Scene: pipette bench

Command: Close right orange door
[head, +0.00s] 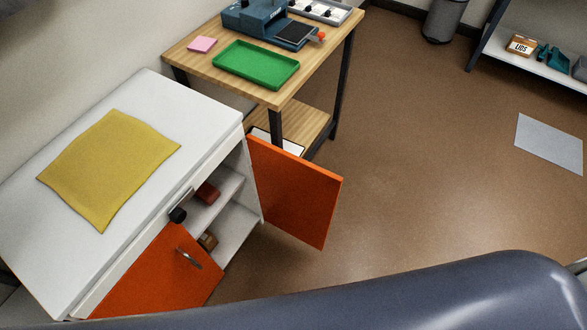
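The right orange door (297,191) of the white cabinet (215,140) stands wide open. It is hinged at the cabinet's right front edge and swings out over the brown floor. The left orange door (155,277) lies against the cabinet front and has a metal handle (188,258). Through the open side I see shelves (232,228) with a dark red item (207,193) and a brown item (208,240). No handle shows on the visible face of the right door. Neither of my grippers is in view.
A yellow cloth (108,165) lies on the cabinet top. A wooden table (190,68) with a green tray (256,64) stands close behind the open door. The brown floor (400,150) to the right is mostly clear, with a grey mat (550,143) farther off.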

